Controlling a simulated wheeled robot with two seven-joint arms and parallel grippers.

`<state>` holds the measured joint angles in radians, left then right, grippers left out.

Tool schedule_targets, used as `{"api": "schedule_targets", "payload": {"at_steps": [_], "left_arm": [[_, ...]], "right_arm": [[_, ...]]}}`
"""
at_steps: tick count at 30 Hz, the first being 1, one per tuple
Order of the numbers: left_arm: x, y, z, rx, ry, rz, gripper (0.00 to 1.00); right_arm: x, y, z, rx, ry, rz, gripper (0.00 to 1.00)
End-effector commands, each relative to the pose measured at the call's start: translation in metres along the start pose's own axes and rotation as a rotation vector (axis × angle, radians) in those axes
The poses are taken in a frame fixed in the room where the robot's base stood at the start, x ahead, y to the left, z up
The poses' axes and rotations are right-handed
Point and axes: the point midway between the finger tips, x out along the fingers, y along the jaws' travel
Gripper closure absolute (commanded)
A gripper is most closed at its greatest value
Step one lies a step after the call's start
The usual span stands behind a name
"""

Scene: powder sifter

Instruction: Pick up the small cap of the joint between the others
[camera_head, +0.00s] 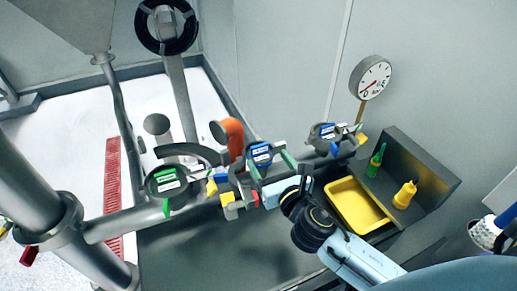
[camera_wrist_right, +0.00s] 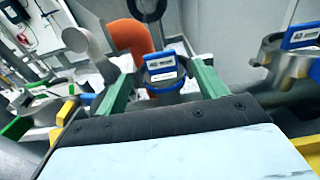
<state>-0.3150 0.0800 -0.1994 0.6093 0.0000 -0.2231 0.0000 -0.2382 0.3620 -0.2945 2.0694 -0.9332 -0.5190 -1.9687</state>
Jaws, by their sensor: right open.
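The middle joint's small cap (camera_head: 261,153) has a blue rim and a white label. It stands between a green-labelled joint (camera_head: 168,181) on the left and a blue-labelled joint (camera_head: 323,131) on the right. My right gripper (camera_head: 270,163) is open at the middle cap. In the right wrist view, the cap (camera_wrist_right: 163,72) shows between the two green fingers (camera_wrist_right: 163,66), with a visible gap on each side. Whether the fingers touch it is not clear. The right joint (camera_wrist_right: 287,60) also shows there. The cap's lower part is partly hidden by my gripper. My left gripper is not in view.
An orange elbow pipe (camera_head: 232,134) rises just behind the middle joint. A yellow tray (camera_head: 340,206) lies to the right, beside a grey rack with a green bottle (camera_head: 376,160) and a yellow bottle (camera_head: 404,195). A round gauge (camera_head: 371,77) stands behind.

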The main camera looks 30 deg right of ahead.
Motion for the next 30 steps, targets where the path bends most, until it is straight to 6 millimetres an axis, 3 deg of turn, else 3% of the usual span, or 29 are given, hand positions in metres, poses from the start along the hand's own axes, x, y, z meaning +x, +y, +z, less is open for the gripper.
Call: {"api": "schedule_targets", "payload": {"at_steps": [4,12,19,29,30], "left_arm": [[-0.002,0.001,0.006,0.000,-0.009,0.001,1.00],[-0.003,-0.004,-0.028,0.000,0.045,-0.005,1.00],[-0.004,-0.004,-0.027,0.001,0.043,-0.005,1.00],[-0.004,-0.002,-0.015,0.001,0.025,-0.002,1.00],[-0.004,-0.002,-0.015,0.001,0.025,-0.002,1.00]], "right_arm": [[0.022,0.000,0.001,0.001,0.000,-0.001,0.29],[0.043,0.000,0.001,0.002,-0.001,-0.001,0.29],[0.077,0.000,0.001,0.002,-0.001,-0.001,0.29],[0.083,0.000,0.000,0.003,0.001,-0.001,0.29],[0.083,0.000,0.000,0.003,0.001,-0.001,0.34]]}}
